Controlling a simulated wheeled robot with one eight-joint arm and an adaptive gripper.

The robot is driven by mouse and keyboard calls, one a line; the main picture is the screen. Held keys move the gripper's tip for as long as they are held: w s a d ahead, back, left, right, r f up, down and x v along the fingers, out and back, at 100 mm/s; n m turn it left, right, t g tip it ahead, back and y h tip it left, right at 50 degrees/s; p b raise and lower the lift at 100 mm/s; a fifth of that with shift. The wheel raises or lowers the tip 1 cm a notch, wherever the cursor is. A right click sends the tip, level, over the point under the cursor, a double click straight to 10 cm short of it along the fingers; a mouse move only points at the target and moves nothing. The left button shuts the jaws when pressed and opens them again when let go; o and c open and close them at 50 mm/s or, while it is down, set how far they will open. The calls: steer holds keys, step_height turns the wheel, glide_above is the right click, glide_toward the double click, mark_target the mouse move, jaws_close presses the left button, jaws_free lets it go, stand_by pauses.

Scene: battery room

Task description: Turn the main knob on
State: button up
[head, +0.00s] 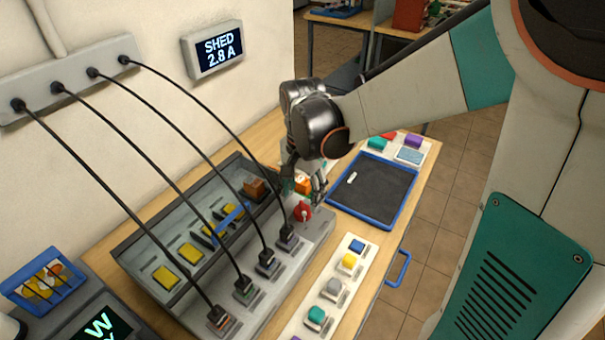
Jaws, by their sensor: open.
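A red knob (303,211) stands at the right end of the grey panel (312,236) on the wooden bench. It is the only knob I can make out; its label and exact setting are too small to read. My gripper (305,187) is open and points down just above and behind the red knob. Its fingers appear apart from the knob, though contact is hard to judge from this view. An orange piece (302,184) shows between or behind the fingers, partly hidden by them.
Several black cables (150,165) run from a wall strip (70,80) to plugs on the panel. A wall display (212,52) reads "SHED 2.8 A". A dark blue-rimmed tray (372,190) lies to the right. A strip of coloured buttons (334,287) lies in front.

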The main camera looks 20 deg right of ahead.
mark_target(304, 209)
step_height(304, 209, up, 6)
steer(key=shift+r, duration=0.2)
steer(key=shift+s, duration=0.2)
steer(key=s+r+n+t, duration=0.3)
steer(key=s+n+t, duration=0.4)
steer(key=s+n, duration=0.4)
steer(key=shift+s+r, duration=0.35)
steer(key=shift+s, duration=0.35)
stand_by(0.7)
